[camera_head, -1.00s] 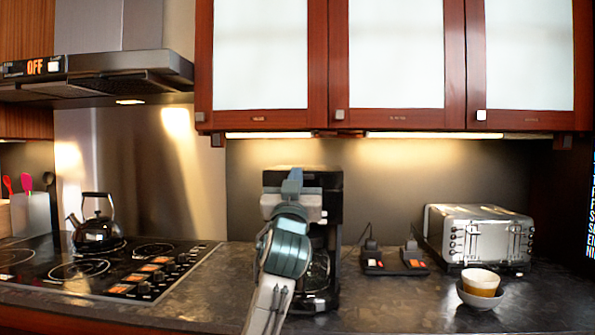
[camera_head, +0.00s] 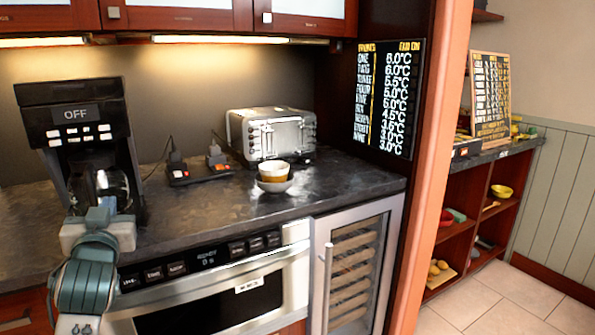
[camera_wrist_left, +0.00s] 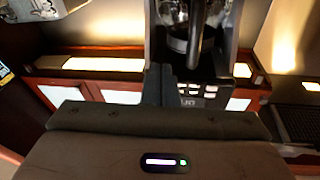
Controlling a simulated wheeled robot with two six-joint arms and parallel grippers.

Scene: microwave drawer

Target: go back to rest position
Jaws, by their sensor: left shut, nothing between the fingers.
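My left gripper (camera_head: 97,215) is at the lower left of the head view, shut and empty, with its fingers pointing up. In the picture it overlaps the lower part of the black coffee maker (camera_head: 75,120), whose display reads OFF. I cannot tell how wide the gap between them is. In the left wrist view the gripper's fingers (camera_wrist_left: 165,85) show as one dark upright shape, and the coffee maker (camera_wrist_left: 190,40) appears upside down behind them. My right gripper is not in view.
A bowl and cup (camera_head: 273,175), a toaster (camera_head: 272,135) and a small black device (camera_head: 198,170) stand on the dark counter (camera_head: 350,182). Below are a microwave drawer (camera_head: 215,290) and a glass-fronted cooler (camera_head: 352,275). Open shelves (camera_head: 470,230) and bare floor tiles (camera_head: 490,295) lie to the right.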

